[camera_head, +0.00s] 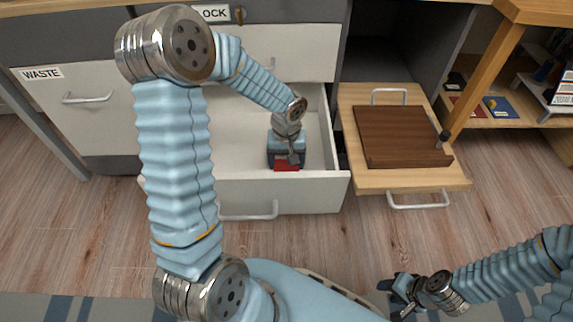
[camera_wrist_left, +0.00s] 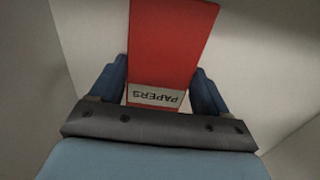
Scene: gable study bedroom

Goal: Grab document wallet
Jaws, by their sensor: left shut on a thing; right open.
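The document wallet (camera_wrist_left: 170,45) is red with a white label reading "PAPERS", upside down in the left wrist view. In the head view a small part of the red wallet (camera_head: 286,167) shows below my left gripper (camera_head: 288,158), inside the open white drawer (camera_head: 235,155). My left gripper is shut on the wallet, with one blue finger on each side of it in the left wrist view (camera_wrist_left: 158,85). Most of the wallet is hidden by the gripper in the head view. My right gripper (camera_head: 400,298) is open and empty, low at the right above the floor.
A pulled-out wooden shelf (camera_head: 378,181) with a dark brown board (camera_head: 400,135) on it is right of the drawer. A closed cabinet front labelled "WASTE" (camera_head: 90,105) is at the left. A wooden table leg (camera_head: 485,80) stands at the right. Wood floor in front is clear.

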